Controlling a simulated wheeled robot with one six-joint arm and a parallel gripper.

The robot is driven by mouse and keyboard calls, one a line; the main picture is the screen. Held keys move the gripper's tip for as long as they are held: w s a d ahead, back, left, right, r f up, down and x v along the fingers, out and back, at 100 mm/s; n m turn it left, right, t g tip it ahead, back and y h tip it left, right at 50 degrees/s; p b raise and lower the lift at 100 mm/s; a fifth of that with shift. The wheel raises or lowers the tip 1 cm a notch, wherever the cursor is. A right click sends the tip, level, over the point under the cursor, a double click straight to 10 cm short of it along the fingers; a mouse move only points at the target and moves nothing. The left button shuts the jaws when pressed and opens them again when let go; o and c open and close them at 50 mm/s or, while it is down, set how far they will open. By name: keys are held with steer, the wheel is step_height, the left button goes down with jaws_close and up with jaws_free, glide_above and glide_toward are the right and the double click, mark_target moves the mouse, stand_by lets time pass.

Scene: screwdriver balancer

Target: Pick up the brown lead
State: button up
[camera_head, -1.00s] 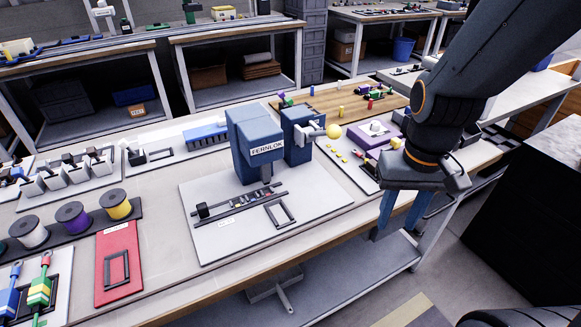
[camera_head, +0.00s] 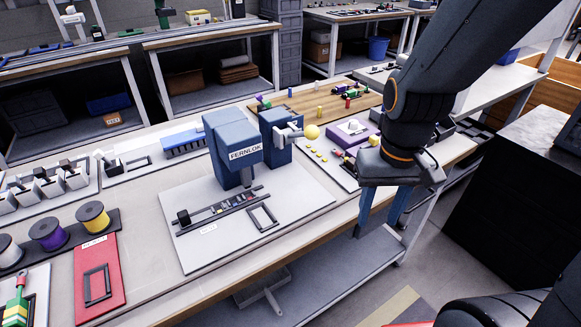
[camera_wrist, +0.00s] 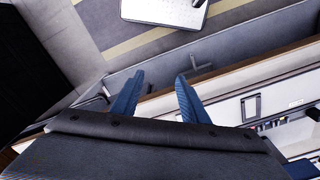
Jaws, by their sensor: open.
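I cannot make out a brown lead in either view. My gripper (camera_head: 382,212) hangs pointing down at the front edge of the long workbench, right of the blue press marked FERNLOK (camera_head: 233,150). Its two blue fingers are apart with nothing between them. In the wrist view, my gripper (camera_wrist: 160,82) is also open and empty, over the floor side of the bench edge.
The workbench (camera_head: 150,285) holds a red mat (camera_head: 98,310), purple (camera_head: 47,233) and yellow (camera_head: 93,216) spools, and a wooden board (camera_head: 301,104) with small coloured parts. A dark cabinet (camera_head: 510,190) stands right. Floor shows between it and the bench.

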steer(key=w+a+r+m+y+p, duration=0.1)
steer(key=w+m+p, duration=0.1)
steer(key=w+m, duration=0.4)
steer(key=m+t+y+p, duration=0.1)
steer(key=m+t+p, duration=0.4)
steer(key=m, duration=1.9)
glide_toward(346, 160)
steer(key=s+d+g, duration=0.1)
steer(key=d, duration=0.2)
steer(key=x, duration=0.3)
steer(key=b+x, duration=0.1)
steer(key=x, duration=0.3)
steer(key=shift+w+a+f, duration=0.1)
steer(key=shift+a+f, duration=0.15)
steer(key=shift+a, duration=0.05)
steer(key=shift+c, duration=0.2)
jaws_close()
